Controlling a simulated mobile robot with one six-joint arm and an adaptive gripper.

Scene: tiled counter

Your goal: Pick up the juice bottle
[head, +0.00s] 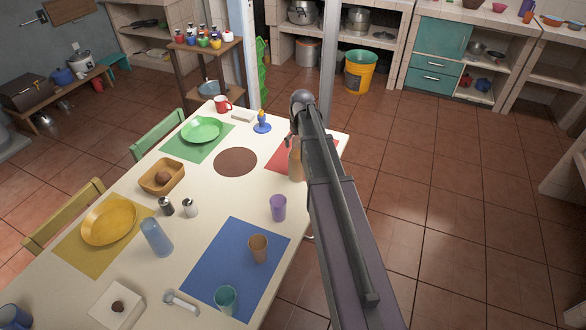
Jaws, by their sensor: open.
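A tan-orange bottle (295,164), which looks like the juice bottle, stands upright on the white table at its right side, by the red placemat. My arm crosses in front and hides the bottle's right part. My gripper is almost wholly hidden behind my arm; a small dark piece beside the bottle's neck (288,139) seems to be part of it. I cannot tell whether it touches the bottle.
A purple cup (278,208) stands in front of the bottle. A brown cup (258,249) stands on the blue placemat (225,262). A blue candle holder (262,123) and red mug (222,104) are behind. A round brown mat (235,162) lies bare to the left.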

